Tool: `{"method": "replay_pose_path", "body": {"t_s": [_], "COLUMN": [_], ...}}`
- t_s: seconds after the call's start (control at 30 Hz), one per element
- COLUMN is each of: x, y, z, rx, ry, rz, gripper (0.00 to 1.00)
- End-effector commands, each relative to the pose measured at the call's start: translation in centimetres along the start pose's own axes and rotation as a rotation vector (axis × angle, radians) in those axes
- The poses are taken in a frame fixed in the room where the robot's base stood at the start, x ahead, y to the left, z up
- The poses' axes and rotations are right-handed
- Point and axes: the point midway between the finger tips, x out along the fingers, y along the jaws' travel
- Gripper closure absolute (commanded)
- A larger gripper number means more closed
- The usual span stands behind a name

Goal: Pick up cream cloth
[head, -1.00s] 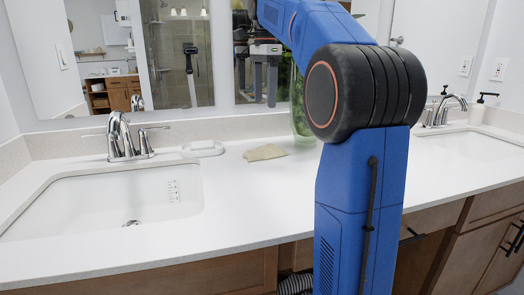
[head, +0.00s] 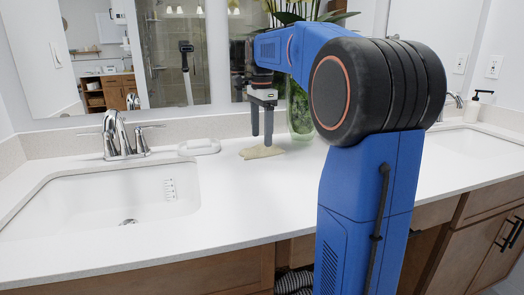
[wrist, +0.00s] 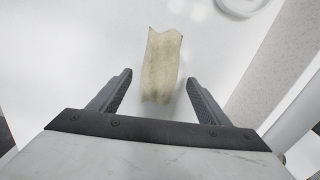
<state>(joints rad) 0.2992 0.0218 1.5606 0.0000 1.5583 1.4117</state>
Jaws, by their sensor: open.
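The cream cloth (head: 262,153) lies crumpled on the white countertop, between the left sink and the green glass vase. My gripper (head: 262,140) is open and points down over the cloth; its fingertips appear close to it in the head view. In the wrist view the cloth (wrist: 161,65) lies ahead of my gripper (wrist: 158,82), with its near end around the gap between the two fingers. The fingers do not hold it. I cannot tell the exact height of the fingertips above the counter.
A white soap dish (head: 199,147) sits left of the cloth. A glass vase with plants (head: 300,110) stands close behind on the right. A chrome faucet (head: 122,138) and the left sink (head: 100,200) are to the left. The counter (head: 235,205) in front is clear.

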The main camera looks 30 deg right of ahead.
Motion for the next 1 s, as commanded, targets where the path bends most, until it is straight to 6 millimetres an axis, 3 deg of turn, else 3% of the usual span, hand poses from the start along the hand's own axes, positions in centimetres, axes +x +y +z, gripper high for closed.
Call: {"method": "replay_pose_path", "body": {"t_s": [0.23, 0.57, 0.73, 1.0], "x": [3.2, 3.7, 3.7, 3.7], "y": [0.0, 0.0, 0.0, 0.0], "z": [-0.2, -0.2, -0.2, -0.2], "rx": [0.000, 0.000, 0.000, 0.000], "ry": [0.000, 0.000, 0.000, 0.000], "rz": [0.002, 0.001, 0.001, 0.001], "gripper": [0.30, 0.30, 0.70, 0.74]}}
